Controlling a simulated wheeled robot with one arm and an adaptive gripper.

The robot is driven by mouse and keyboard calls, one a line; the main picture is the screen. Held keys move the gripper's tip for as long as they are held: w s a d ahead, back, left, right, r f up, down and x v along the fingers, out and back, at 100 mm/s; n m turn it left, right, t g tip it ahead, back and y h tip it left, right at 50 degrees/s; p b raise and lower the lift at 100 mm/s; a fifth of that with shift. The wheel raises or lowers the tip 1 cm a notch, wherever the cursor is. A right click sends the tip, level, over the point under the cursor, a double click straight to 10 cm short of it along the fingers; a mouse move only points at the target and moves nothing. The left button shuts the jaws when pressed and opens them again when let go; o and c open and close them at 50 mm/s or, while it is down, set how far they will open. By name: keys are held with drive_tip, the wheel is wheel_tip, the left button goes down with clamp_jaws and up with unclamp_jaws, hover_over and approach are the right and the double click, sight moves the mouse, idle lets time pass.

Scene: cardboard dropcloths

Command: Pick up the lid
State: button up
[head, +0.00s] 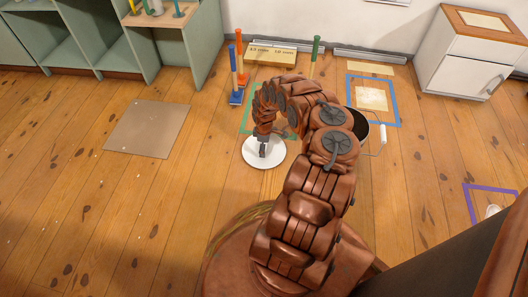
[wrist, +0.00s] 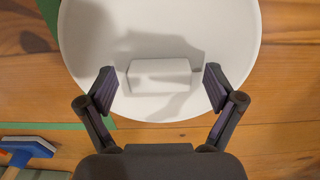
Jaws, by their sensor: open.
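The lid (head: 258,154) is a round white disc on the wooden floor in the head view. In the wrist view the lid (wrist: 100,40) fills the upper middle, with a white block-shaped handle (wrist: 160,76) standing on it. My gripper (wrist: 160,90) is open, with one dark finger on each side of the handle and a gap on both sides. In the head view my gripper (head: 262,150) points down over the lid, and my arm hides part of the area behind it.
A dark bucket (head: 361,126) with a white grip stands right of my arm. Blue and orange brushes (head: 237,96) stand behind the lid, near green floor tape. A cardboard sheet (head: 148,129) lies left. A white cabinet (head: 459,63) stands back right. Floor at front left is clear.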

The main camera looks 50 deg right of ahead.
drive_tip(key=c, duration=1.2)
drive_tip(key=shift+c, duration=0.2)
drive_tip(key=shift+r, duration=0.15)
